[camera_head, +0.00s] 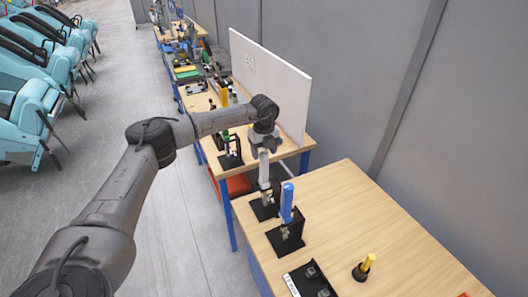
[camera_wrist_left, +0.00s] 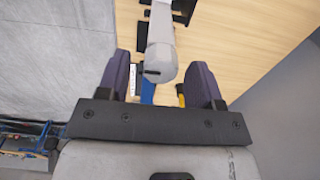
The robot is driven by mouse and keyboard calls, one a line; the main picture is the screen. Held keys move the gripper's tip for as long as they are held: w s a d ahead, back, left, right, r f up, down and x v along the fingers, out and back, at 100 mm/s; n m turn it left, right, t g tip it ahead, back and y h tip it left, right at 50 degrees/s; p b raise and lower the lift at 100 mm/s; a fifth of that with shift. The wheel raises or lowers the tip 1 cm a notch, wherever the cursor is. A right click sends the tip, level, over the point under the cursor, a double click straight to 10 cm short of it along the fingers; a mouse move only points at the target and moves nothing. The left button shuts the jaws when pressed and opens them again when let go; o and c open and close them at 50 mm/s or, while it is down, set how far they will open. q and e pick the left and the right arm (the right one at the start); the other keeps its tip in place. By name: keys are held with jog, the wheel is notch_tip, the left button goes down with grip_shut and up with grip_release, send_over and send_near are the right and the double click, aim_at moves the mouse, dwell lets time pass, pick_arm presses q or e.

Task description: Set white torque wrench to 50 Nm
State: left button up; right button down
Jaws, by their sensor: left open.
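The white torque wrench (camera_head: 264,172) stands upright in a black stand (camera_head: 264,207) near the wooden table's left edge. Its pale grey-white handle also shows in the left wrist view (camera_wrist_left: 161,48). My left gripper (camera_head: 263,150) is at the top of this handle. In the left wrist view its two dark fingers (camera_wrist_left: 157,66) are open, one on each side of the handle end, with a gap visible on both sides. The wrench's setting scale cannot be read. My right gripper is in neither view.
A blue-handled wrench (camera_head: 287,204) stands in a black stand just in front of the white one. A yellow-handled tool (camera_head: 367,264) stands farther right. A white board (camera_head: 272,85) rises behind the gripper.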

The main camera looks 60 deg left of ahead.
pick_arm(q)
jog(key=shift+f, duration=0.35)
jog(key=c, duration=0.9)
